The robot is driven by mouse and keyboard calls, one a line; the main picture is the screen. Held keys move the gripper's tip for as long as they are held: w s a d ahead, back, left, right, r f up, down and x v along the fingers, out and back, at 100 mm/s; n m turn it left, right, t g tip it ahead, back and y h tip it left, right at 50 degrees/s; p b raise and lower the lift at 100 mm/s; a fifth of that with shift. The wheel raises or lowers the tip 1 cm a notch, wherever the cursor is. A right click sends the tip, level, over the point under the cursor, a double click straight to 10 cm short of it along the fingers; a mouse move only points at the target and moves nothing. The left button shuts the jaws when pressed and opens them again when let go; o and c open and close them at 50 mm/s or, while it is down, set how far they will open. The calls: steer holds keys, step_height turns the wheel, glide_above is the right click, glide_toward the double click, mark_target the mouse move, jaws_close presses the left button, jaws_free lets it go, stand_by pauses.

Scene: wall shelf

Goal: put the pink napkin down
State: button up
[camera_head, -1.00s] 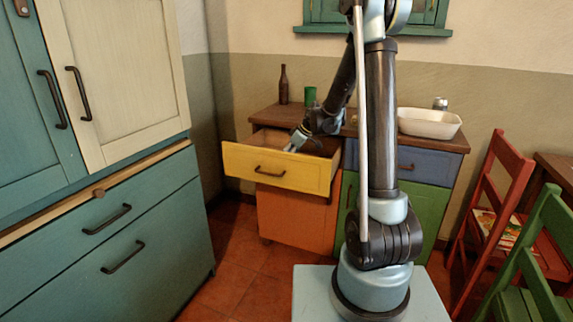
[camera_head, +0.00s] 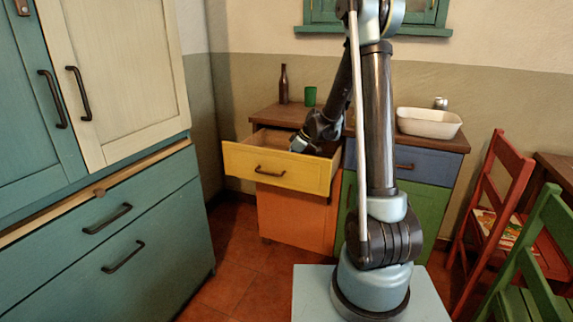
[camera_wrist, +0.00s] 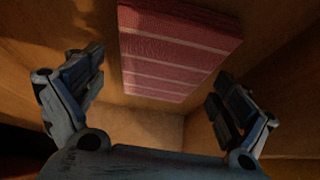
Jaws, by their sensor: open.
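The pink napkin (camera_wrist: 175,50), folded with pale stripes, lies on the wooden floor of the open yellow drawer (camera_head: 277,166). It shows in the wrist view ahead of the fingers and apart from them. My gripper (camera_wrist: 160,100) is open, with its two fingers spread to either side and nothing between them. In the head view my gripper (camera_head: 300,145) reaches into the drawer behind its front panel. The napkin is hidden there by the drawer front and my arm.
A dark bottle (camera_head: 283,84), a green cup (camera_head: 310,96) and a white basin (camera_head: 429,122) stand on the cabinet top (camera_head: 280,115). A red chair (camera_head: 495,200) and a green chair (camera_head: 535,250) are at the right. Drawer walls are close around my gripper.

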steer(key=v, duration=1.2)
steer(key=shift+a, duration=0.1)
steer(key=shift+r, duration=0.1)
steer(key=s+d+r+m+t+h, duration=0.2)
steer(key=s+d+r+m+h, duration=0.1)
steer(key=s+d+m, duration=0.55)
steer(key=s+d+r+m+t+h, duration=0.3)
steer(key=s+d+m, duration=0.2)
steer(key=s+d, duration=0.7)
steer(key=s+a+f+g, duration=0.1)
steer(key=s+f+g, duration=0.1)
steer(key=s+f, duration=0.3)
steer(key=s+a+f+g, duration=0.1)
steer(key=s+f+g, duration=0.2)
steer(key=s, duration=0.9)
step_height(320, 180, down, 3)
steer(key=shift+s+a+f, duration=0.15)
